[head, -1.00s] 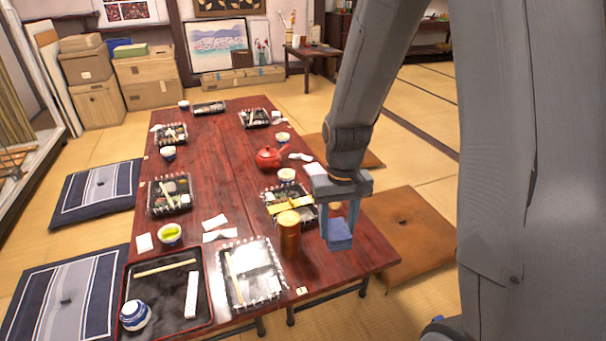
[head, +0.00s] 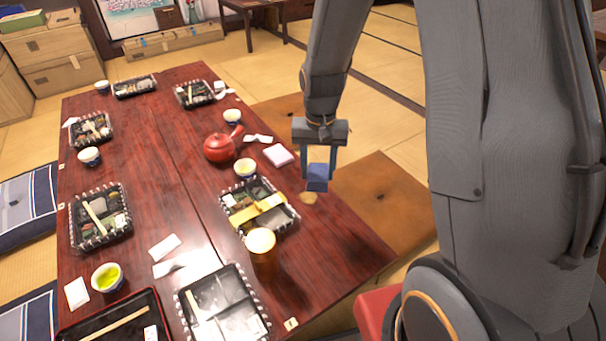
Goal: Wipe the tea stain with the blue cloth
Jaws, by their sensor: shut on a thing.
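My gripper (head: 318,180) is shut on the blue cloth (head: 317,178), which shows as a small folded block between the fingers. It hangs over the right side of the dark red table (head: 330,245). A small tan tea stain (head: 308,198) lies on the table just below and slightly left of the cloth. I cannot tell whether the cloth touches the table.
A bento box with a yellow band (head: 285,218) and a golden canister (head: 262,262) stand left of the gripper. A red teapot (head: 220,148), a cup (head: 246,168) and a pale folded napkin (head: 278,155) are farther back. The table's near right corner is clear.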

